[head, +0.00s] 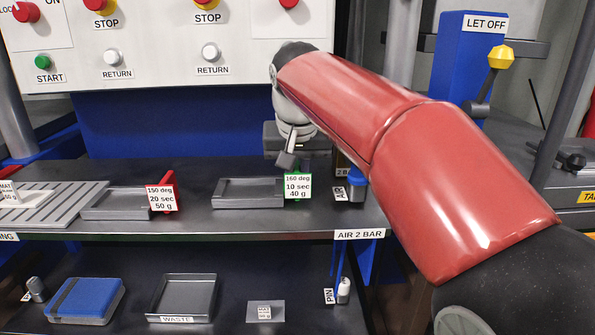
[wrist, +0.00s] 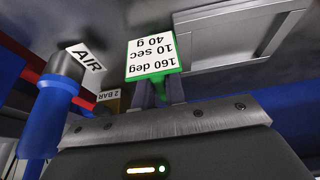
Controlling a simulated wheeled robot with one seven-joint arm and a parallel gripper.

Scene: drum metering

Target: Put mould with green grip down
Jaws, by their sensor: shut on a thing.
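The mould with green grip (head: 248,193) is a shallow grey metal tray, level, at the middle of the upper metal shelf. Its green grip carries a label reading 160 deg, 10 sec, 40 g. My gripper (head: 291,160) comes down from above and behind the label and is shut on the green grip. In the wrist view, the fingers (wrist: 160,95) close on the green grip (wrist: 153,76) below the label, and the tray (wrist: 225,40) extends beyond it. Whether the tray touches the shelf or hangs just above it, I cannot tell.
A mould with red grip (head: 115,205) stands to the left on the same shelf, beside a slotted plate (head: 65,208). The AIR fitting (head: 352,191) is close on the right. Below are a blue pad (head: 86,299) and a WASTE tray (head: 183,296).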

